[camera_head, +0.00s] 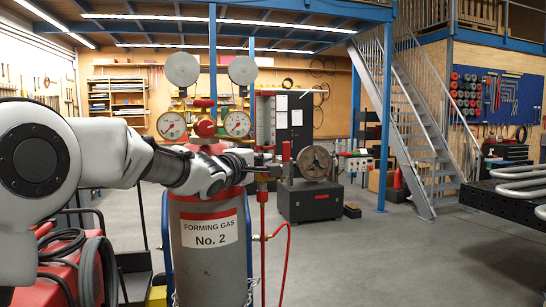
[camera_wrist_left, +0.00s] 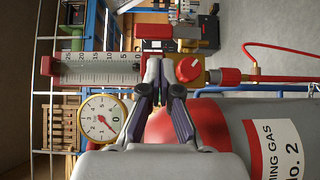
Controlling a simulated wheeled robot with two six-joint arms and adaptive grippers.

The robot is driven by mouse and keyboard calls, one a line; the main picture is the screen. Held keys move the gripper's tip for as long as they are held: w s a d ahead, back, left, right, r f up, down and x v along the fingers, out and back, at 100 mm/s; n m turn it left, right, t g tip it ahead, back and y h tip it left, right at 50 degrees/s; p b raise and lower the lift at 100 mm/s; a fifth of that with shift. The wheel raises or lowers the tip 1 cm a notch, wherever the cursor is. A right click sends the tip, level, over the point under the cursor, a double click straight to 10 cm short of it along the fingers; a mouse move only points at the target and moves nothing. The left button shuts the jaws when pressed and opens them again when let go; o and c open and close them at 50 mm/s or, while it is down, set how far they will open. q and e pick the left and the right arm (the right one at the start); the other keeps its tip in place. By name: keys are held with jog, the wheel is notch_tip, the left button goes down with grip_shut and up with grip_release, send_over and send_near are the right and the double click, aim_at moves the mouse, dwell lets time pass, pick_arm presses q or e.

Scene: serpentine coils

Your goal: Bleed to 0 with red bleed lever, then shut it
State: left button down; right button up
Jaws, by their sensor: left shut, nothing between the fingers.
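The grey gas cylinder (camera_head: 208,262) with a red shoulder stands upright, labelled "FORMING GAS No. 2". Its two round gauges (camera_head: 171,125) (camera_head: 237,124) sit above it; exact readings are too small to tell. A red lever (camera_head: 286,151) stands upright just right of my left gripper; it also shows in the left wrist view (camera_wrist_left: 153,31), beyond the fingertips. My left gripper (camera_head: 270,169) is shut and empty. In the wrist view its fingertips (camera_wrist_left: 160,72) are beside a red knob (camera_wrist_left: 188,69) with a white mark. My right gripper is not in view.
A clear flow tube with a scale (camera_wrist_left: 98,68) stands close to my left fingers. A red hose (camera_head: 286,252) hangs right of the cylinder. A dark block with a round flange (camera_head: 313,163) stands behind. A dark table with bent tubes (camera_head: 518,207) is at the right; floor between is clear.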

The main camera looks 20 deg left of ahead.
aim_at(285, 159)
pick_arm(q)
jog(key=w, duration=0.2)
jog(key=w+p, duration=0.1)
jog(key=w+d+p, duration=0.1)
jog(key=w, duration=0.1)
jog(key=shift+w+r, duration=0.25)
jog(key=shift+w, duration=0.1)
jog(key=shift+w+f, duration=0.15)
jog(key=shift+s+r, duration=0.2)
